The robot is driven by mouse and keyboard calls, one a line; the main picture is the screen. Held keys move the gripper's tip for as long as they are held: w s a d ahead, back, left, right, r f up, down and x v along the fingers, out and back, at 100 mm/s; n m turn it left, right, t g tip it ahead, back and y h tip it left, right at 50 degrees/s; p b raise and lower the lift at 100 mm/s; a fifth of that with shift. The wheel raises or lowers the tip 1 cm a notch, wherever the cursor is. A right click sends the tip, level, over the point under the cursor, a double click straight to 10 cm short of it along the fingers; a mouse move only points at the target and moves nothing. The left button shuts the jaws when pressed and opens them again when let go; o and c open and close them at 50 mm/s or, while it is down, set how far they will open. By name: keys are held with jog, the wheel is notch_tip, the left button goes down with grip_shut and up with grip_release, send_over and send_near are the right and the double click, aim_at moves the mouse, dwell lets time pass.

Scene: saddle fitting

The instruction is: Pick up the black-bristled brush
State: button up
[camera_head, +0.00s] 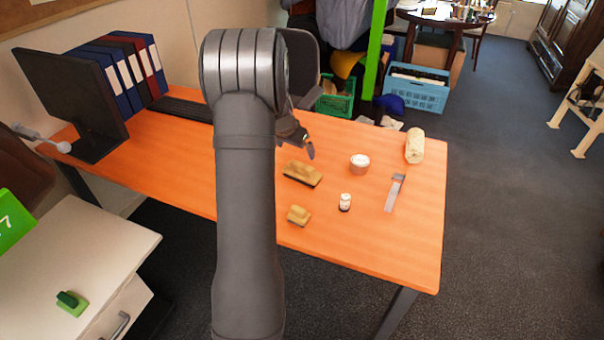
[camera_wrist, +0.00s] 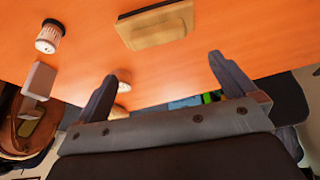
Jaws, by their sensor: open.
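A wooden brush with a dark bristle edge (camera_head: 303,172) lies on the orange table, right of my forearm in the head view. In the wrist view the brush (camera_wrist: 157,27) is at the top centre, its dark edge along the far left side. My gripper (camera_wrist: 163,68) is open, its two fingers apart with nothing between them. The brush is beyond the fingertips and not touched. In the head view my gripper is mostly hidden behind my arm; a dark fingertip shows just above the brush. A smaller wooden brush (camera_head: 298,215) with pale bristles lies nearer the front edge.
A small white jar (camera_head: 345,203), a round tin (camera_head: 360,163), a metal square (camera_head: 395,193) and a beige roll (camera_head: 415,146) stand or lie to the right. A monitor (camera_head: 75,103), keyboard (camera_head: 185,109) and binders (camera_head: 125,73) are at the left.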

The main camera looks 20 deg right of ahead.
send_over(302, 164)
jog(key=s+a, duration=0.1)
jog(key=a, duration=0.1)
notch_tip(302, 164, down, 4)
jog(key=shift+s+f, duration=0.15)
jog(key=shift+f, duration=0.05)
jog(key=shift+x, duration=2.65)
jog(key=shift+s+a+f, duration=0.1)
jog(key=shift+s+a, duration=0.05)
jog(key=shift+s, duration=0.05)
jog(key=c, duration=1.1)
